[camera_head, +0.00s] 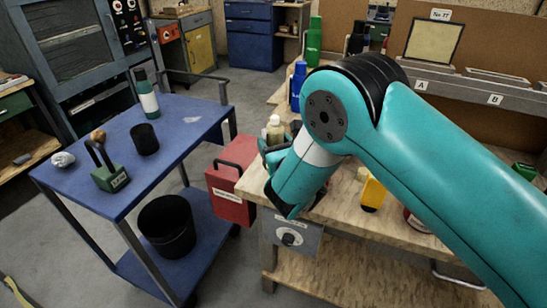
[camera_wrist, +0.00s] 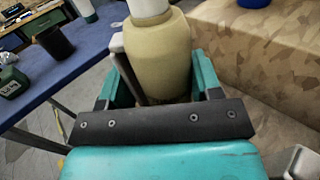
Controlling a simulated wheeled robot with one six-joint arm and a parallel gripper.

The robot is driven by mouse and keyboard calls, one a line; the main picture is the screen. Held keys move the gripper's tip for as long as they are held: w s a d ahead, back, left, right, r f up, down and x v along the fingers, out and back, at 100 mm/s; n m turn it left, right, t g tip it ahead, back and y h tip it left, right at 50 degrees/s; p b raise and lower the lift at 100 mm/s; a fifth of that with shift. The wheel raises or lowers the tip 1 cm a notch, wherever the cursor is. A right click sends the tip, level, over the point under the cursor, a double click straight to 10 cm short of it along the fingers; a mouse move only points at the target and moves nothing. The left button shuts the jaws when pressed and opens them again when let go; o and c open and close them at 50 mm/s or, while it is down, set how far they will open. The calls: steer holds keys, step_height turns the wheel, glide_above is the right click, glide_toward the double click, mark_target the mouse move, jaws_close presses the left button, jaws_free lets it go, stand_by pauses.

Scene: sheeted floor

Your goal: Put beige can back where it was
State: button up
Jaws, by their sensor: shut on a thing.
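The beige can (camera_head: 274,128) has a pale top and stands out past the end of my teal arm in the head view. In the wrist view the beige can (camera_wrist: 158,55) fills the upper middle, between the two teal fingers. My gripper (camera_wrist: 162,82) is shut on it. In the head view my gripper (camera_head: 270,152) is mostly hidden behind my wrist, near the left edge of the wooden workbench (camera_head: 345,235). The can's lower part is hidden by my gripper.
A red box (camera_head: 232,180) stands between cart and bench. Green (camera_head: 314,40) and blue (camera_head: 298,85) bottles stand behind my arm.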

steer(key=shift+f, duration=1.8)
steer(key=shift+f, duration=0.1)
steer(key=o, duration=0.6)
steer(key=shift+o, duration=0.2)
